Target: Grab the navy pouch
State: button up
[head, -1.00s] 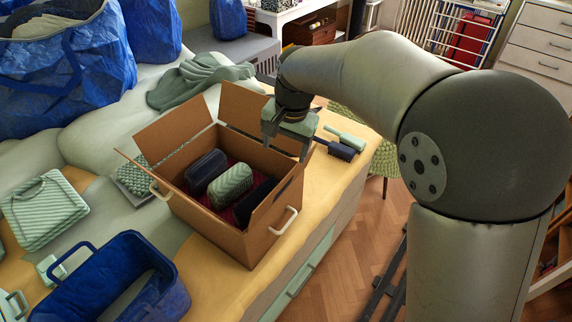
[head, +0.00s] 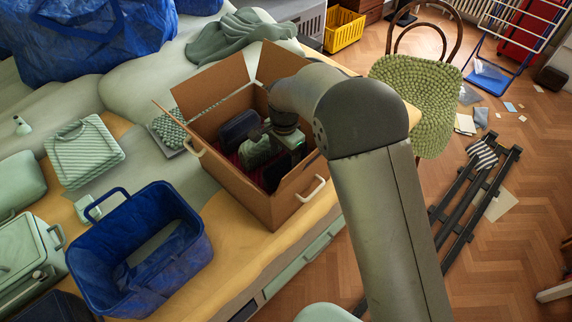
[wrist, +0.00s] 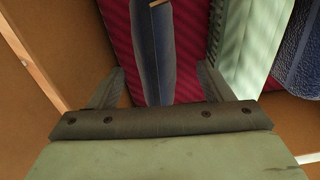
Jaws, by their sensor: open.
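A dark navy pouch (wrist: 155,45) with a tan zip pull stands on edge in the cardboard box (head: 240,198). In the wrist view it lies ahead of and between the two spread fingers of my gripper (wrist: 158,82). My gripper is open, low inside the box, and I cannot tell whether a finger touches the pouch. A mint ribbed pouch (wrist: 250,40) is to its right. A second, textured blue pouch (wrist: 303,62) is farther right; it shows in the head view (head: 240,127) at the box's far left side. My gripper (head: 280,158) hides much of the box's contents there.
The box has raised flaps, cardboard walls and a white handle (head: 311,190). Crimson lining (wrist: 190,45) shows between the pouches. A blue open basket (head: 88,258) stands left of the box. A green-seated chair (head: 425,95) stands beyond the bed's edge, on the right.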

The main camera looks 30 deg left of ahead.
aim_at(286, 166)
jog(key=shift+d+f+p, duration=0.15)
jog(key=shift+f+p, duration=0.25)
jog(key=shift+f, duration=1.15)
jog(key=shift+d+f+p, duration=0.1)
jog(key=shift+f+p, duration=0.3)
jog(key=shift+f, duration=1.15)
jog(key=shift+c, duration=0.3)
jog(key=c, duration=1.1)
